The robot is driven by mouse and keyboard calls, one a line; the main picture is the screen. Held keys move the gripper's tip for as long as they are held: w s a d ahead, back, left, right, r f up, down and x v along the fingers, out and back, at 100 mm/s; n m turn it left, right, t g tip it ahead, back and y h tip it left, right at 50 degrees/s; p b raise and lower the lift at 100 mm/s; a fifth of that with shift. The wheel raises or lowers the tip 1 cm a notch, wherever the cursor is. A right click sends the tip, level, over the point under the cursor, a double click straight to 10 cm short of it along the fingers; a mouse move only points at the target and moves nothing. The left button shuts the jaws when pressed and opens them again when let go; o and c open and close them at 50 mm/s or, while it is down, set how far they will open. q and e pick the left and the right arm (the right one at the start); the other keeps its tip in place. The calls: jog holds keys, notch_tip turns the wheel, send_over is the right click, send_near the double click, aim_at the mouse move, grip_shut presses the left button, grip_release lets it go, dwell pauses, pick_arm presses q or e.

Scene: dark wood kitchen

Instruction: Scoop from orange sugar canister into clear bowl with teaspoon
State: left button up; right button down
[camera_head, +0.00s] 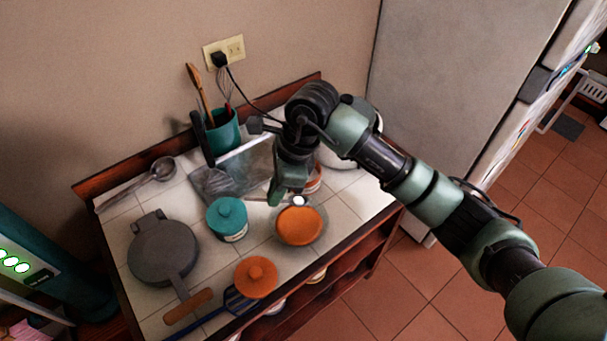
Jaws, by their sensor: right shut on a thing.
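My right gripper (274,198) reaches down over the tiled counter, shut on what looks like the thin handle of a teaspoon (298,201). I cannot tell whether the spoon touches the bowl or carries anything. An orange canister (314,184) is partly hidden behind the gripper. A round orange lid-like piece with a knob (256,277) is at the counter's front. My left gripper is not in view.
A teal lidded canister (227,219) stands left of the bowl. A grey pan (162,252), a ladle (162,169) and a teal utensil holder (222,133) are farther left and back. A blue-handled utensil (233,300) lies at the front. A fridge (460,85) stands right.

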aim_at(295, 201)
jog(key=shift+d+f+y+b, duration=0.3)
jog(key=shift+f+y+b, duration=0.2)
jog(key=shift+f+b, duration=0.05)
jog(key=shift+d+f+y+b, duration=0.25)
jog(key=shift+f+y+b, duration=0.25)
jog(key=shift+d+f+g+y+b, duration=0.1)
jog(key=shift+d+g+y+b, duration=0.2)
jog(key=shift+y, duration=0.3)
jog(key=d+y+b, duration=0.1)
jog(key=y+b, duration=0.1)
jog(key=d+y+b, duration=0.1)
jog(key=y+b, duration=0.1)
jog(key=b, duration=0.1)
jog(key=shift+w+b, duration=0.1)
jog(key=shift+b, duration=0.2)
jog(key=shift+d+r+y+b, duration=0.2)
jog(key=shift+r+y+b, duration=0.35)
jog(key=shift+b, duration=0.25)
